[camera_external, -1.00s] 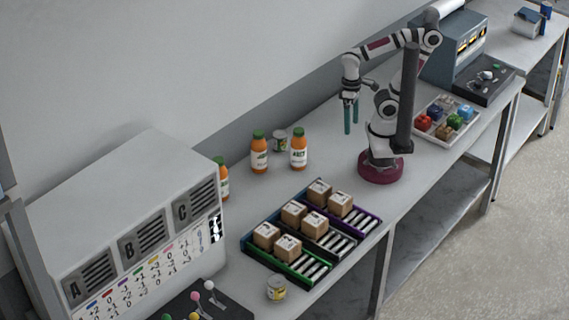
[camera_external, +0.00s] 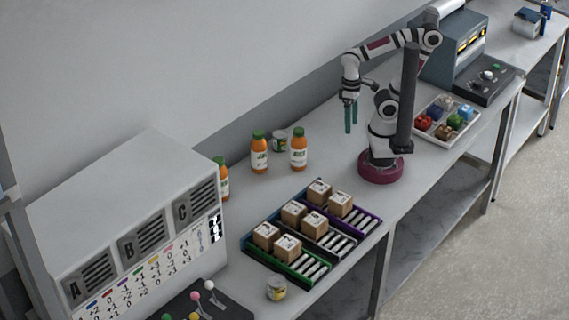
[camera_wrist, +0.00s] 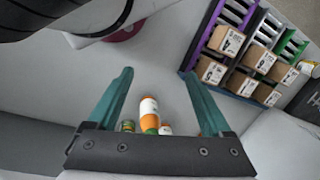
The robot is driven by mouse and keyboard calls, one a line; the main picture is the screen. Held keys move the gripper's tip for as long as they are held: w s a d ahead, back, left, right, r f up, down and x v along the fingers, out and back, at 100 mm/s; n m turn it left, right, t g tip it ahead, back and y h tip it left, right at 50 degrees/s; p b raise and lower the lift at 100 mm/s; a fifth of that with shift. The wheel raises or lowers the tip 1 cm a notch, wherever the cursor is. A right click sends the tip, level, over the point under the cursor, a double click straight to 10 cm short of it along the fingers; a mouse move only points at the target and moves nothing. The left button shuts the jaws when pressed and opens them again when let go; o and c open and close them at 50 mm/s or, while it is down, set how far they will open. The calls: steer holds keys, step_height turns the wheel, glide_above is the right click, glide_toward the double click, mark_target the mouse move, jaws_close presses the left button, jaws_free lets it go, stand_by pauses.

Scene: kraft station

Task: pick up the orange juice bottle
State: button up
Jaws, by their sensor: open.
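Two orange juice bottles with green caps and white labels stand upright side by side on the bench in the external view, a left one (camera_external: 259,155) and a right one (camera_external: 298,150). A third orange juice bottle (camera_external: 222,180) is partly hidden by the grey machine. My gripper (camera_external: 351,128) is open and empty, pointing down above the bench, to the right of the bottles and apart from them. In the wrist view, an orange juice bottle (camera_wrist: 149,112) shows between the two teal fingers of my gripper (camera_wrist: 158,78), beyond them; part of another is behind the gripper's bar.
A can (camera_external: 280,141) stands behind the two bottles. Cardboard boxes sit on roller trays (camera_external: 310,268) in front, with another can (camera_external: 276,288) nearby. The grey machine (camera_external: 130,215) is at left. A tray of coloured blocks (camera_external: 462,133) is at right.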

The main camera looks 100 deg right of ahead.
step_height(320, 180, up, 5)
steer(key=w+a+r+n+t+y, duration=0.15)
steer(key=w+a+t, duration=0.3)
steer(key=w, duration=0.75)
steer(key=w+a+r+n+t+y, duration=0.1)
steer(key=w+a+r+n+t, duration=0.15)
steer(key=w+a, duration=0.7)
steer(key=m+t+h, duration=0.5)
steer(key=t+h, duration=0.3)
steer(key=h, duration=0.6)
glide_above(223, 163)
steer(key=a+v, duration=0.1)
steer(key=v, duration=0.5)
step_height(223, 163, down, 5)
step_height(223, 163, down, 12)
steer(key=d, duration=0.1)
steer(key=x, duration=0.8)
steer(key=shift+f, duration=0.4)
jaws_close()
